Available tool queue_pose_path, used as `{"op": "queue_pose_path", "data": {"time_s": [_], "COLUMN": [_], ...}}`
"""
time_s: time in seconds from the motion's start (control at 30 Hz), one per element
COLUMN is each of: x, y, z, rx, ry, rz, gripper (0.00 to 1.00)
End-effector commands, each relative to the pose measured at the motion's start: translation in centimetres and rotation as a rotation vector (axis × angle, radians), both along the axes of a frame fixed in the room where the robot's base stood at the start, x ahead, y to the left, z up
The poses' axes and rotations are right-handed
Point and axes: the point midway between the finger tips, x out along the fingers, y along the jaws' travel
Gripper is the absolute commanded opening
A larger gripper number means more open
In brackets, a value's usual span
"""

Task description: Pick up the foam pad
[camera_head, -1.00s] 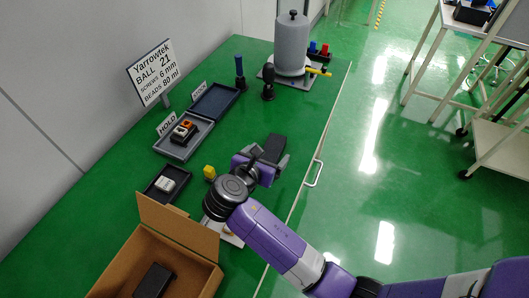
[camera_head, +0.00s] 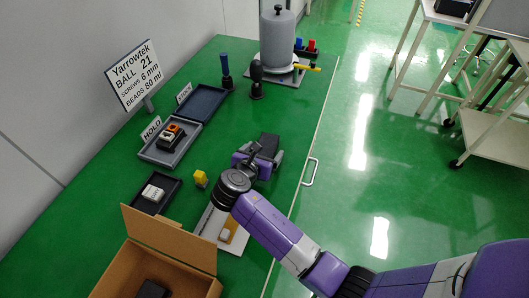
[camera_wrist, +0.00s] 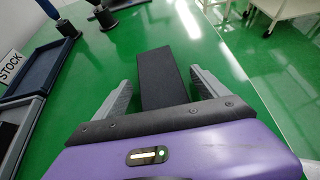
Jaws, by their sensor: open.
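The foam pad looks like a flat black rectangular block (camera_wrist: 163,80) lying on the green bench. In the head view it shows partly, as a dark shape (camera_head: 268,141) at the far side of my gripper. My gripper (camera_wrist: 161,84) is open, with one grey finger on each side of the pad's near part in the wrist view. The pad's far part reaches beyond the fingertips. Gaps show between the fingers and the pad. The pad's near end is hidden behind the gripper's dark front edge.
Trays marked HOLD (camera_head: 148,155) and STOCK (camera_head: 222,92), and a small dark tray (camera_head: 138,203), lie further left. An open cardboard box (camera_head: 170,240) is in front. The bench's right edge is close to the pad.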

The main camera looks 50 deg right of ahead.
Motion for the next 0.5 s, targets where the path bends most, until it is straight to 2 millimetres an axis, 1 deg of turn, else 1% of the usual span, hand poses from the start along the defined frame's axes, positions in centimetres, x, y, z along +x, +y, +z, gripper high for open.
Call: {"op": "queue_pose_path", "data": {"time_s": [0.1, 0.3, 0.33, 0.47, 0.5], "x": [0.22, 0.25, 0.25, 0.25, 0.24], "y": [-0.61, -0.67, -0.66, -0.65, -0.64], "z": [-0.39, -0.4, -0.4, -0.39, -0.39], "rx": [0.001, 0.001, 0.0, 0.0, 0.0], "ry": [0.0, -0.001, -0.001, -0.001, -0.001], "rz": [0.0, 0.0, 0.0, 0.0, 0.0], "gripper": [0.83, 0.83, 0.81, 0.56, 0.48]}}
